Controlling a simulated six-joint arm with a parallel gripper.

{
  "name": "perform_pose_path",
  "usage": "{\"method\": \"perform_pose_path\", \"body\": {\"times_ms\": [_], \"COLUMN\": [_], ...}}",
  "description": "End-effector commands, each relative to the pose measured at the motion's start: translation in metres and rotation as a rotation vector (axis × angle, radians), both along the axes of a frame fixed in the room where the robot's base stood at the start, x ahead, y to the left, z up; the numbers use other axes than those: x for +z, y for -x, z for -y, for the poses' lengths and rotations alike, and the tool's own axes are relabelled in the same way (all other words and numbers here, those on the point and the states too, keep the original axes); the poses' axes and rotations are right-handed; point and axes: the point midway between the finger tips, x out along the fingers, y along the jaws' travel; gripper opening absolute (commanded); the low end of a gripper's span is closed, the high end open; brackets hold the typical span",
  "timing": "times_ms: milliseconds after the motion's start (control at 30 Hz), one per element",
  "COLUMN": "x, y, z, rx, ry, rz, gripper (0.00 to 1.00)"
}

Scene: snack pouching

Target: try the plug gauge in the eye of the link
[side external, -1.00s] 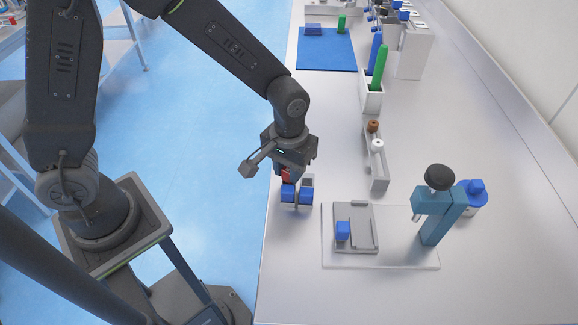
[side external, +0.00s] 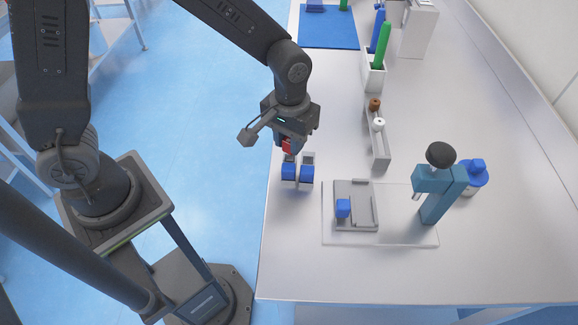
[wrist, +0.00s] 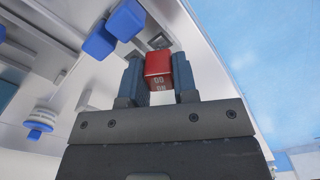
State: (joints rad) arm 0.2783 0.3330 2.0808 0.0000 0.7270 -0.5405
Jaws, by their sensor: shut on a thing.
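My gripper (side external: 289,140) is shut on a red block with lettering on its face (wrist: 158,70), which I take for the plug gauge; it also shows in the side view (side external: 287,147). In the wrist view my two fingers (wrist: 159,76) press on its sides. In the side view it is just above and behind a pair of blue blocks (side external: 290,171) near the bench's left edge, apparently clear of them. The blue blocks also show in the wrist view (wrist: 97,41). A thin grey part (side external: 298,181) stands between them; I cannot tell whether it is the link, and no eye is clear.
A grey fixture (side external: 357,188) with a small blue block lies on a clear plate to the right. A blue press with a black knob (side external: 440,155), a blue-lidded jar (side external: 474,180) and a grey rack (side external: 379,150) stand farther right. The bench front is bare.

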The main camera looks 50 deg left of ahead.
Motion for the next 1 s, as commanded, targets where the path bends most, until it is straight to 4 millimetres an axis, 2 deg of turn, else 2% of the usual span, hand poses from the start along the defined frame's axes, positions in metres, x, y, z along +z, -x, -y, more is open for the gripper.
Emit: {"method": "perform_pose_path", "body": {"times_ms": [700,1000], "x": [0.035,0.042], "y": [0.000,0.000], "z": [0.000,0.000], "rx": [0.000,0.000], "ry": [0.001,0.000], "rz": [0.001,0.000], "gripper": [0.04,0.04]}}
